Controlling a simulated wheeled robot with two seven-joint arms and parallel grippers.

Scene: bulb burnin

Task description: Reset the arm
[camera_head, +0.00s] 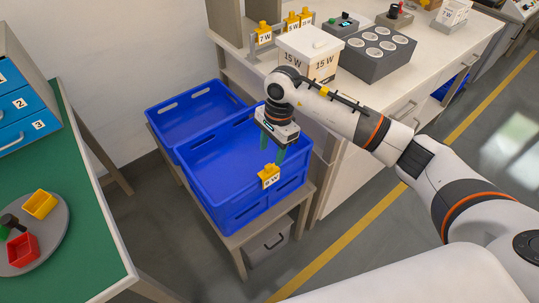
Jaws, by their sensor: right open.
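My right arm (345,118) reaches in from the right, across the front of the workbench. My right gripper (272,150) points down over the near blue crate (215,165), with its green fingers apart. A yellow tag marked with a W rating (269,176) shows just below the fingertips, at the crate's right side. I see no clear grip on it, and cannot tell whether it touches the fingers. My left gripper is not in view.
A second blue crate (190,110) stands behind, on the same low stand. The workbench (440,45) holds a 15 W box (308,55), a grey block with round sockets (378,52) and yellow-tagged items (291,22). A green-topped table (88,235) with a round tray (62,222) is at left.

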